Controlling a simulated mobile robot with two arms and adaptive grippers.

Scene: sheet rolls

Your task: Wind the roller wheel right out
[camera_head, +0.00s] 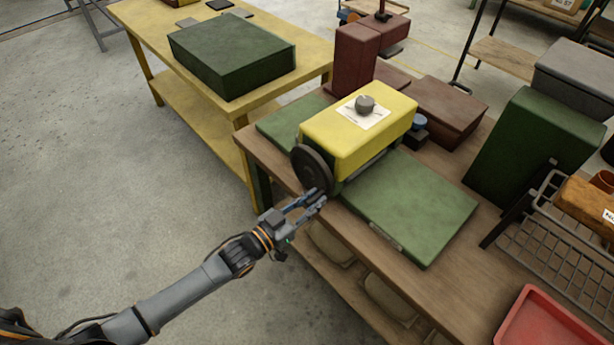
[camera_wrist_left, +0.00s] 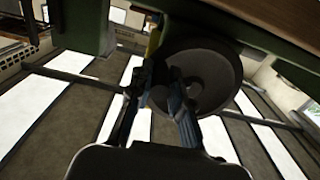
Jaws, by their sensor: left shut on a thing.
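The roller wheel (camera_head: 311,172) is a dark round disc on the near left end of the sheet roller, which has a yellow cover (camera_head: 345,139) with a grey knob (camera_head: 364,104) and green beds on either side. My left gripper (camera_head: 321,196) is at the lower right edge of the wheel and is shut on it. The exact part held is hidden between the fingers. In the left wrist view, the wheel (camera_wrist_left: 207,82) shows just beyond the fingertips (camera_wrist_left: 160,78), to their right. My right gripper is not in view.
The roller stands on a wooden bench (camera_head: 268,150). A yellow table (camera_head: 140,20) with a green box (camera_head: 232,54) is at the back left. A wire rack (camera_head: 545,240) and a red tray (camera_head: 545,325) lie to the right. The floor (camera_head: 120,160) at left is clear.

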